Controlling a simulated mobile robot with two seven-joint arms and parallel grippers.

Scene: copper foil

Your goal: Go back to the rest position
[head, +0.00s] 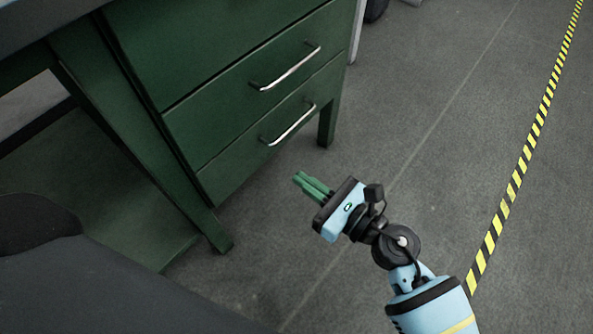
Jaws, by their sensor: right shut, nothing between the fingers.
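My right gripper (299,178) shows in the head view, at the lower middle, with its arm coming in from the bottom right. Its green fingers lie close together and hold nothing. They point up and left toward the green drawer cabinet (225,120) and appear apart from it, over the floor. My left gripper is not in the view.
The cabinet's drawers look closed, with a silver upper handle (290,68) and lower handle (290,125) sticking out. A cabinet leg (328,122) stands behind the gripper. Grey floor (430,130) is clear to the right, up to a yellow-black striped line (517,178).

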